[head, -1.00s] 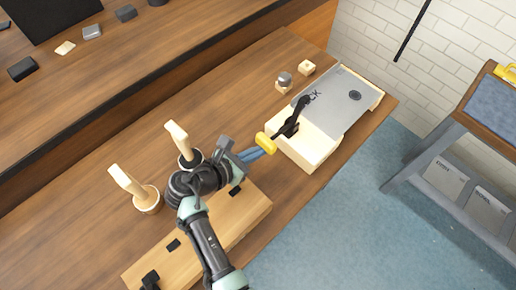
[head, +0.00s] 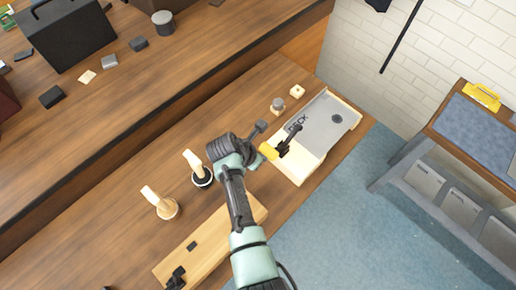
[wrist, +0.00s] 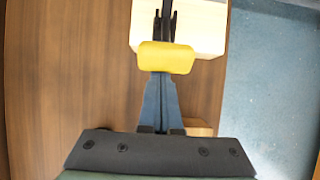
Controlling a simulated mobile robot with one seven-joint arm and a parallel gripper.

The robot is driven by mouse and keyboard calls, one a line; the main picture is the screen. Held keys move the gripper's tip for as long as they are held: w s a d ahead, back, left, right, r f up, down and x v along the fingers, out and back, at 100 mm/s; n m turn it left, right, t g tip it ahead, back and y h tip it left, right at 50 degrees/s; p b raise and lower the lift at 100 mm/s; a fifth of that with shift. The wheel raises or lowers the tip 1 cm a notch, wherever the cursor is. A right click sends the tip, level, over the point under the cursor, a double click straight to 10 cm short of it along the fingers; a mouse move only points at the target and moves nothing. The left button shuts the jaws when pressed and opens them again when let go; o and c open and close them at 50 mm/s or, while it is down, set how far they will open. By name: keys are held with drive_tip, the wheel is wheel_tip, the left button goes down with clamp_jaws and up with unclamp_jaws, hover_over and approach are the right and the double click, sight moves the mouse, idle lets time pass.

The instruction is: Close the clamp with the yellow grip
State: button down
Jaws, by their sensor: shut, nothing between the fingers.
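The clamp (head: 284,146) is black with a yellow grip (head: 270,151). It sits at the near left end of the wooden frame (head: 297,172), its lever running from the grip up and right over the frame. In the wrist view the yellow grip (wrist: 166,57) lies straight ahead, with black clamp rods beyond it. My gripper (wrist: 160,80) is shut and empty, its blue fingers meeting the lower edge of the grip. The grip hides whatever lies behind it, so I cannot tell whether the fingertips touch it or lie beneath it.
A grey plate (head: 325,122) lies on the frame. Two upright wooden-handled tools (head: 163,205) (head: 199,171) stand at left. A wooden board (head: 205,245) with black clamps lies in front. A side table (head: 480,125) stands right, across open blue floor.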

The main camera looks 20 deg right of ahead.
drive_tip(key=shift+w+d+r+g+y+p, duration=0.2)
drive_tip(key=shift+d+r+y+p, duration=0.15)
drive_tip(key=shift+r, duration=0.2)
drive_tip(key=shift+w+d+r+g+y+p, duration=0.1)
drive_tip(key=shift+d+r+g+y+p, duration=0.15)
drive_tip(key=shift+d+r+y, duration=0.25)
drive_tip(key=d+r+y+b, duration=0.1)
drive_tip(key=w+d+g+y, duration=0.1)
drive_tip(key=y, duration=0.1)
drive_tip(key=shift+d+r+y+b, duration=0.25)
drive_tip(key=shift+r+b, duration=0.15)
drive_tip(key=shift+w+d+r+b, duration=0.2)
drive_tip(key=shift+d+r+b, duration=0.25)
drive_tip(key=shift+d+b, duration=0.15)
drive_tip(key=shift+w+d+r, duration=0.1)
drive_tip(key=shift+d+r, duration=0.05)
